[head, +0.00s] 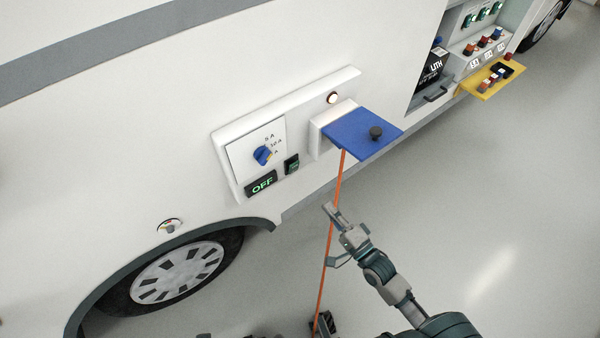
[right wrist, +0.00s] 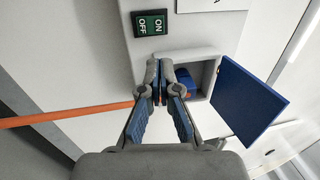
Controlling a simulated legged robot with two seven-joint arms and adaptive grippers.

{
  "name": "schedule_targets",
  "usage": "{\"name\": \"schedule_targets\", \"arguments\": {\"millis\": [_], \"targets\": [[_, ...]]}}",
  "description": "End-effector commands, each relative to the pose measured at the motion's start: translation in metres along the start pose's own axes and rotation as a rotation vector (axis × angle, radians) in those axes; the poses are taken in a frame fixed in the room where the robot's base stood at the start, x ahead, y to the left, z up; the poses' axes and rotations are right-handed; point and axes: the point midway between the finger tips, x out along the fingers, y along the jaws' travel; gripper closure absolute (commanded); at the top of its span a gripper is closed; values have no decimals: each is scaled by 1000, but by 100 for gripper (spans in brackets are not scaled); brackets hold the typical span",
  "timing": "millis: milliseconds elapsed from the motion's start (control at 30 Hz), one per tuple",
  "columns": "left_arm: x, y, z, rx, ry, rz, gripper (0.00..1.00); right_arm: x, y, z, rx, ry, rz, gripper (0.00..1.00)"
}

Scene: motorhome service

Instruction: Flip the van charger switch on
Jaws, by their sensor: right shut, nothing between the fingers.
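The charger panel (head: 235,170) is on the van's white side. It carries a small dark green rocker switch (head: 292,165), which also shows in the right wrist view (right wrist: 151,23) with ON and OFF on it. Which side is pressed I cannot tell. A display (head: 261,185) below the blue current knob (head: 262,155) reads OFF. My right gripper (head: 329,208) is shut and empty, out in front of and below the panel. In the right wrist view its closed fingertips (right wrist: 160,90) appear below the switch, apart from it.
The blue inlet flap (head: 358,132) stands open right of the switch. A blue plug (right wrist: 184,82) sits in the inlet, and an orange cable (head: 335,190) hangs down beside my right gripper. A small round lamp (head: 332,98) glows. A yellow tray (head: 487,82) sticks out farther right.

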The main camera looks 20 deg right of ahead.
Motion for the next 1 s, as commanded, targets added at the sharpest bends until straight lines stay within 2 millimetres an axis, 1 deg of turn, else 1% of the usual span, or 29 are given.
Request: {"name": "schedule_targets", "arguments": {"millis": [167,267,367,700,767,900,1000], "targets": [[0,0,0,0,1,0,100,2,0,0,-2,1,0,100],[0,0,0,0,1,0,100,10,0,-1,-3,2,-1,100],[-1,0,0,0,1,0,100,25,0,-1,-3,2,-4,100],[-10,0,2,-1,0,0,100,97,1,0,-3,2,-2,100],[-13,0,2,-1,-1,0,100,107,1,0,-4,1,-1,100],[-13,0,-8,1,50,1,100,127,2,0,-3,1,1,100],[-12,1,-13,1,73,2,100,135,2,0,-5,1,2,100]]}}
